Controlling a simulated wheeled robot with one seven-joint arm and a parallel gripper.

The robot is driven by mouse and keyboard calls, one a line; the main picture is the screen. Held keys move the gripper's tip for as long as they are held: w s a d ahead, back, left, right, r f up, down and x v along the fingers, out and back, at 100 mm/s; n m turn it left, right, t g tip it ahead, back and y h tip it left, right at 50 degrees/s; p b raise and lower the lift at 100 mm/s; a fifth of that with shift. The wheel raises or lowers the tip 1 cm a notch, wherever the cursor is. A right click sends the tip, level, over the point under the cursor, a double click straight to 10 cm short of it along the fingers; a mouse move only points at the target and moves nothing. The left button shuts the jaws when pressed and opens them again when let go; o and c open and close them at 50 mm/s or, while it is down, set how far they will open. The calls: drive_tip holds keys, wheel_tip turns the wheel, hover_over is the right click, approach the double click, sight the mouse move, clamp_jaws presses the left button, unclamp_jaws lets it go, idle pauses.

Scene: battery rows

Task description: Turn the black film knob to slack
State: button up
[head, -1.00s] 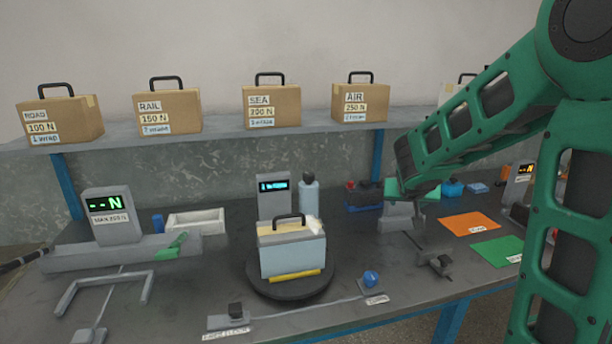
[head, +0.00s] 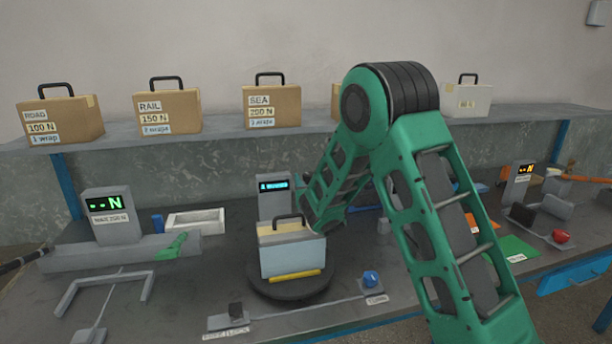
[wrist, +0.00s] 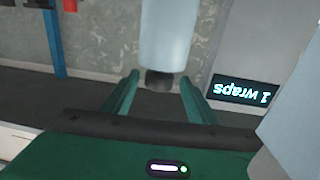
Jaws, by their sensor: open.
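In the head view my arm hides the gripper.
A wrapped battery (head: 292,255) with a handle stands on a dark turntable (head: 290,287) behind the knob bar. A wraps display (head: 274,197) stands behind it. A red knob (head: 560,236) is at right. The front left holds a grey frame (head: 105,282).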

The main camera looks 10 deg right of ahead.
drive_tip(key=w, duration=0.5)
drive_tip(key=shift+w+d, duration=0.3)
drive_tip(key=shift+w, duration=0.1)
drive_tip(key=c, duration=1.1)
drive_tip(key=shift+a+n+y, duration=0.15)
drive_tip(key=shift+n+y, duration=0.35)
drive_tip(key=shift+y, duration=0.3)
drive_tip(key=shift+s+a+r+n+g+y, duration=0.15)
drive_tip(key=shift+a+n+g+y, duration=0.45)
drive_tip(key=shift+n+y, duration=1.05)
drive_tip(key=shift+s+a+f+n+g+y, duration=0.15)
drive_tip(key=shift+n+g+y, duration=0.9)
drive_tip(key=shift+y, duration=1.15)
drive_tip(key=shift+s+a+r+n+g+y, duration=0.15)
drive_tip(key=shift+a+n+g+y, duration=0.45)
drive_tip(key=shift+n+y, duration=1.1)
drive_tip(key=shift+d+g+y, duration=0.1)
drive_tip(key=shift+g+y, duration=0.15)
drive_tip(key=shift+y, duration=0.2)
